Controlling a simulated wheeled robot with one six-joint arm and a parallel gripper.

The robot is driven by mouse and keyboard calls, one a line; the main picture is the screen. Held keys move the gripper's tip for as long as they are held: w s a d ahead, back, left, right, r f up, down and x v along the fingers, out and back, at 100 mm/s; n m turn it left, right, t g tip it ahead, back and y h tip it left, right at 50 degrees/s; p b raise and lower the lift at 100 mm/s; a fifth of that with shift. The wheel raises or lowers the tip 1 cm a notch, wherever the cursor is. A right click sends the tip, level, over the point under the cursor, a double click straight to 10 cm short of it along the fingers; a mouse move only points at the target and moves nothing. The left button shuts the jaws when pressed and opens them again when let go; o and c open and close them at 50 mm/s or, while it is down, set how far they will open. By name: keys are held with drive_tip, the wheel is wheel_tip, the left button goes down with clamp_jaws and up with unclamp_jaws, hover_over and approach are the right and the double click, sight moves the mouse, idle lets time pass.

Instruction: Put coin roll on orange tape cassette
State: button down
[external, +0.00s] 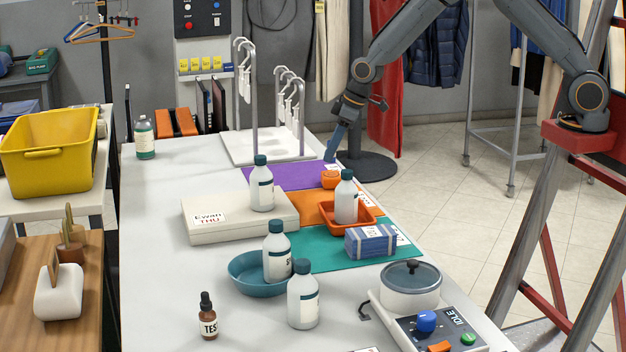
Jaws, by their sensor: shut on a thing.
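My gripper (342,121) points down above the far right part of the white table. It is shut on a blue, stick-like thing, which I take to be the coin roll (336,143). The roll hangs steeply tilted, its lower end near the purple mat. A small, rounded orange thing, apparently the orange tape cassette (331,180), lies just below that end, at the border of the purple and orange mats. I cannot tell whether the roll touches anything. The fingertips are small and partly hidden.
White bottles with teal caps (262,187) stand close by, one on a pale box (236,219), one in an orange tray (352,220). A blue-striped bundle (370,241) lies on the teal mat. A white rack (265,146) stands behind. The table's left side is mostly clear.

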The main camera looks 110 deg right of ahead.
drive_tip(key=shift+f+p, duration=0.4)
drive_tip(key=shift+f, duration=1.35)
drive_tip(key=shift+f, duration=0.15)
drive_tip(key=c, duration=1.6)
unclamp_jaws()
drive_tip(key=shift+o, duration=0.2)
